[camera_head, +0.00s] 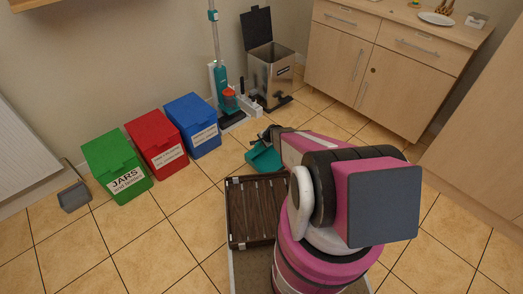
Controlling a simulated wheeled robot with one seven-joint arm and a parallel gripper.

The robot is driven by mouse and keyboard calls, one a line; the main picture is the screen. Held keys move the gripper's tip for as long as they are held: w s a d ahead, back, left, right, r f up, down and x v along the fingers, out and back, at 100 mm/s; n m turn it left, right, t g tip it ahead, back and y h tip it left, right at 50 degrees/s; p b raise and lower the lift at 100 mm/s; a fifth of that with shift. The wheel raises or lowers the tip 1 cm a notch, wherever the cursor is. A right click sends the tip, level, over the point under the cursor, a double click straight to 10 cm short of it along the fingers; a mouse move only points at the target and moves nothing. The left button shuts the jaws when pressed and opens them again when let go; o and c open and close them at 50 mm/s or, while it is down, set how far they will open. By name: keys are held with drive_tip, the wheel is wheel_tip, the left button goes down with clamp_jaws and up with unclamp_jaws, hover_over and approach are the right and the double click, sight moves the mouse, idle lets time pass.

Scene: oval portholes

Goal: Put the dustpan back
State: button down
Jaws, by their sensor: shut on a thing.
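The teal dustpan (265,158) hangs at the end of my arm, low over the tiled floor in front of the blue bin and the upright cleaner. My gripper (273,136) is shut on it, seemingly by its upper part. My own arm hides part of the grip, and I cannot tell whether the pan touches the floor. Behind it, a teal and grey upright cleaner (222,78) stands against the wall, with a white holder (248,104) at its base.
Green (117,167), red (157,139) and blue (193,125) bins line the wall at left. A steel bin (272,76) with its lid up stands right of the cleaner. A wooden cabinet (390,66) is at back right. A small grey object (75,196) lies at far left. Floor between is clear.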

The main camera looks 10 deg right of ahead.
drive_tip(key=w+a+f, duration=0.1)
drive_tip(key=w+f, duration=0.9)
drive_tip(key=shift+w+f, duration=0.15)
drive_tip(key=shift+w, duration=0.2)
drive_tip(key=shift+f, duration=0.1)
drive_tip(key=c, duration=1)
unclamp_jaws()
